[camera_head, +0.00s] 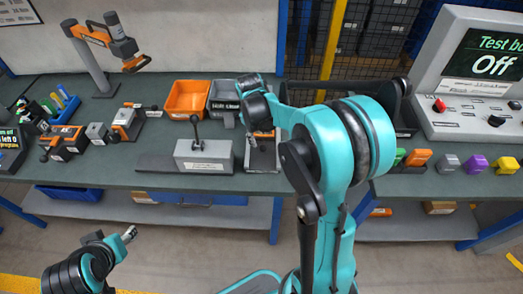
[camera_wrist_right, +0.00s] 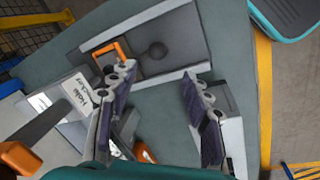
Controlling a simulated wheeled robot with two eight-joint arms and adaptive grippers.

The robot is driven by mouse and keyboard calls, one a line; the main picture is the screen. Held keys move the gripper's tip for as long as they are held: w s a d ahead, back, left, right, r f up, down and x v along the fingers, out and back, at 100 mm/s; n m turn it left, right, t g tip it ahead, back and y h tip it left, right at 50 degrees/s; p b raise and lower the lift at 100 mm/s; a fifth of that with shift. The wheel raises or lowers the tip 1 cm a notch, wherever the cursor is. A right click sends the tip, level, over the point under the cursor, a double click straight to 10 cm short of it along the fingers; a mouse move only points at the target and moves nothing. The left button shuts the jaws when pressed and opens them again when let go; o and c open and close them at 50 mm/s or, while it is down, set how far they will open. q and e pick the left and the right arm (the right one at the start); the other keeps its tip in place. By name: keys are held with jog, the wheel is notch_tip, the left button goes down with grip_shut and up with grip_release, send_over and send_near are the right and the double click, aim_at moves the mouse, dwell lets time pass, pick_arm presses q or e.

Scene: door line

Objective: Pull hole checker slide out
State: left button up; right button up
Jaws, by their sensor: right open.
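The hole checker (camera_wrist_right: 72,97) is a pale block with a printed label in the right wrist view. In the head view the orange-and-grey fixture (camera_head: 262,160) is partly hidden under my right gripper (camera_head: 261,127). My right gripper (camera_wrist_right: 157,80) is open, its fingers apart over the near side of the plate, with nothing seen between them. I cannot tell whether a finger touches anything. My left gripper (camera_head: 128,234) is low at bottom left, away from the bench.
A grey block with an upright lever (camera_head: 204,156) stands left of the fixture. Behind are an orange bin (camera_head: 188,99) and a grey bin (camera_head: 226,98). A test box (camera_head: 480,75) and coloured blocks (camera_head: 476,163) stand at the right.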

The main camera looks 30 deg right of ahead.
aim_at(263, 146)
jog(key=b+x, duration=0.1)
jog(key=x, duration=0.2)
jog(key=b+x, duration=0.1)
jog(key=x, duration=0.2)
jog(key=b+x, duration=0.1)
jog(key=x, duration=0.2)
jog(key=shift+d+f, duration=0.3)
grip_shut()
